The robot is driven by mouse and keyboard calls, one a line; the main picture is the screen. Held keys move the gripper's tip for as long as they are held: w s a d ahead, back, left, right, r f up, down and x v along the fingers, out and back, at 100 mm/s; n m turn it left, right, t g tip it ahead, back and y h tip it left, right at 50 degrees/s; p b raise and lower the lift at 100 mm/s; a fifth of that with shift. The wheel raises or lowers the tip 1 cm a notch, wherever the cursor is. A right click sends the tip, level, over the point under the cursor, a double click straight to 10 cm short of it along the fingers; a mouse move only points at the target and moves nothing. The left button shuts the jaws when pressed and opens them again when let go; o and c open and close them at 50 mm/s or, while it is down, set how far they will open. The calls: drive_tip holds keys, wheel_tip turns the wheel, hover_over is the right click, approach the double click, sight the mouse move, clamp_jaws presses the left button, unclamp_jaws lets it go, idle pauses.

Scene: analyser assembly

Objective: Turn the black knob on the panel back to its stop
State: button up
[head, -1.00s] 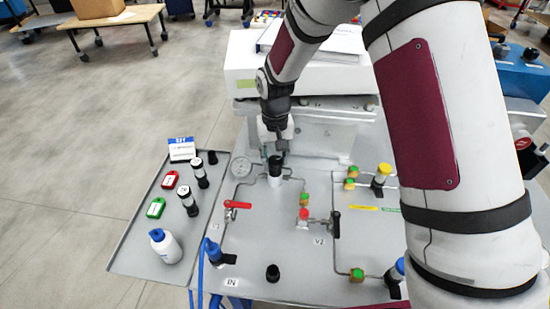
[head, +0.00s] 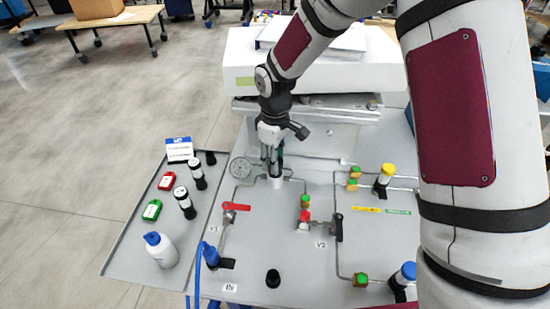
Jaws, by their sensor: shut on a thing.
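The black knob (head: 274,169) sits on top of a short white cylinder (head: 275,183) at the back of the grey panel (head: 290,225), beside the round gauge. My gripper (head: 273,161) points down over it from above. Its fingers are closed around the knob and hide most of it. Which way the knob is turned cannot be seen.
The gauge (head: 240,168) is close left of my gripper. A red-handled valve (head: 235,207), a black-handled valve (head: 337,227) and thin pipes stand on the panel. A tray (head: 125,262) at left holds a white bottle (head: 161,250) and tags. A white box (head: 320,75) stands behind.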

drive_tip(key=shift+n, duration=0.9)
drive_tip(key=o, duration=1.2)
drive_tip(key=shift+c, duration=0.2)
wheel_tip(320, 180, up, 12)
